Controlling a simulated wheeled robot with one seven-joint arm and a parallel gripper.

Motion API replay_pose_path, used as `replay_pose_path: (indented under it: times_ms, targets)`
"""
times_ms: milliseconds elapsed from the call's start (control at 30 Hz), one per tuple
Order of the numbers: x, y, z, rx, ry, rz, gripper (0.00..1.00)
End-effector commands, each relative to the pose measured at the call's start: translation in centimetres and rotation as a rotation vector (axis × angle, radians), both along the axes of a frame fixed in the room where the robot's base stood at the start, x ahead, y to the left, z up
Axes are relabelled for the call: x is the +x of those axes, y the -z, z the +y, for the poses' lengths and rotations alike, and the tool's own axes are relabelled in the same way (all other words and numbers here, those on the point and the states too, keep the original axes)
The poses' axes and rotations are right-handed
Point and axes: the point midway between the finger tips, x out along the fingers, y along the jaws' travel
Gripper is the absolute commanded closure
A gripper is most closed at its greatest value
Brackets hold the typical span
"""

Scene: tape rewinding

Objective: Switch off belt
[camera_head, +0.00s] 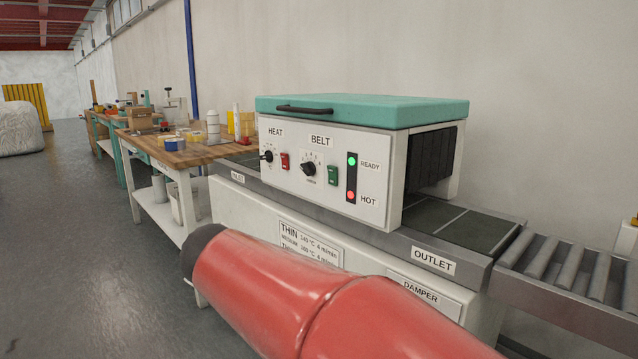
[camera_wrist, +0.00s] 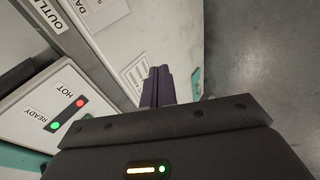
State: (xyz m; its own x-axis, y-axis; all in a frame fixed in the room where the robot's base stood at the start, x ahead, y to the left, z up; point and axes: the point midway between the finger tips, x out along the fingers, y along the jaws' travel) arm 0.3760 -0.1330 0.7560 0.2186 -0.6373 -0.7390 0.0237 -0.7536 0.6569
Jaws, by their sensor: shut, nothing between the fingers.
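The tunnel machine has a white control panel (camera_head: 270,180) under a teal lid (camera_head: 400,107). Below the BELT label are a black knob (camera_head: 308,170) and a green rocker switch (camera_head: 333,176); the switch's position is too small to tell. The green READY lamp (camera_head: 351,160) and red HOT lamp (camera_head: 351,196) are lit. My gripper (camera_wrist: 158,76) is shut and empty in the wrist view, apart from the panel. There the HOT lamp (camera_wrist: 81,103) and READY lamp (camera_wrist: 55,126) show at left; the belt switch does not show. My gripper's fingers do not clearly show in the head view.
The HEAT side has a black knob (camera_head: 267,156) and a red switch (camera_head: 285,161). A belt outlet (camera_head: 450,222) leads to rollers (camera_head: 575,270) at right. A wooden workbench (camera_head: 175,157) with items stands left. My red arm crosses in front of the machine's lower body.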

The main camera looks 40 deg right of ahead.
Motion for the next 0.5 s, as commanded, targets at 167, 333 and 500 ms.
replay_pose_path:
  times_ms: [167,333,500]
  targets:
    - [8.4,-5.0,-5.7,-0.466,0.076,0.066,1.00]
    - [14.1,-9.2,-7.2,-0.794,0.128,0.050,1.00]
    - [16.7,-11.1,-7.1,-0.951,0.150,0.025,1.00]
